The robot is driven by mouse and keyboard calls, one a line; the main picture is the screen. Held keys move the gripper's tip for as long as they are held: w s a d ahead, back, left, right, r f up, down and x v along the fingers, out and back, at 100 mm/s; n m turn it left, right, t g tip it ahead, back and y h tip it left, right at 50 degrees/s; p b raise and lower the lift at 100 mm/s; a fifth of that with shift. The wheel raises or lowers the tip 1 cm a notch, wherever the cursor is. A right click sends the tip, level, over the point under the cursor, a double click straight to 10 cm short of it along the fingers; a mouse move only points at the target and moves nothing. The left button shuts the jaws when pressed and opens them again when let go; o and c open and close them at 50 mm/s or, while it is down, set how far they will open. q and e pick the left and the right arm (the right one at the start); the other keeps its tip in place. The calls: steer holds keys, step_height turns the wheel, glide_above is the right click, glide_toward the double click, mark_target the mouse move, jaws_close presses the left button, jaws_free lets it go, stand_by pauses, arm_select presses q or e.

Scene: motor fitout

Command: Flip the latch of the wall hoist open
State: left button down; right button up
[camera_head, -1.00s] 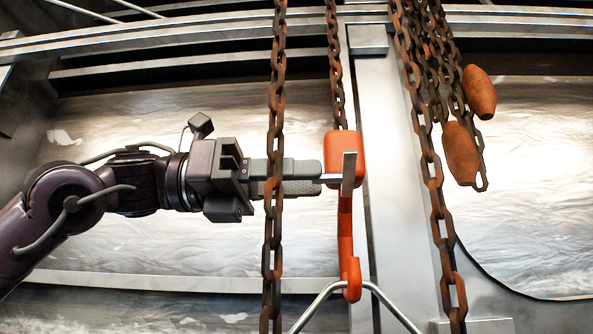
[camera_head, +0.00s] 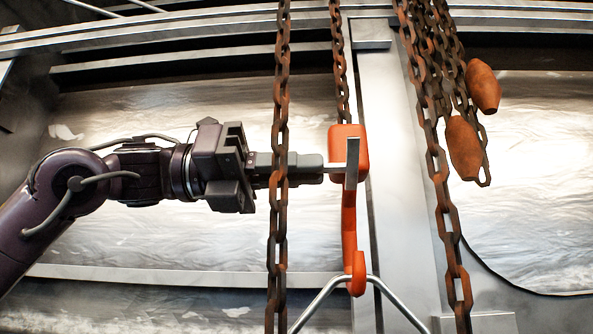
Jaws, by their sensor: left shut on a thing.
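The orange hook (camera_head: 349,215) of the wall hoist hangs upright from a rusty chain (camera_head: 339,70). A grey metal latch (camera_head: 351,163) sits across the hook's orange head, with a thin bar reaching left. My left gripper (camera_head: 318,168) comes in from the left, behind a nearer hanging chain (camera_head: 279,130) that hides part of its fingers. Its fingers are shut on the latch's thin bar, just left of the hook's head. The hook's lower end meets a bent metal rod (camera_head: 323,297). My right gripper is not in view.
More rusty chains (camera_head: 440,195) hang to the right of the hook, with two orange-brown weights (camera_head: 463,148) among them. A grey metal post (camera_head: 392,200) stands behind the hook. The space below my left arm is clear.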

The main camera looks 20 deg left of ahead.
arm_select(q)
steer(key=c, duration=1.5)
jaws_free()
steer(key=shift+d, duration=0.1)
steer(key=b+v, duration=0.1)
steer(key=v, duration=0.7)
steer(key=shift+w+d, duration=0.15)
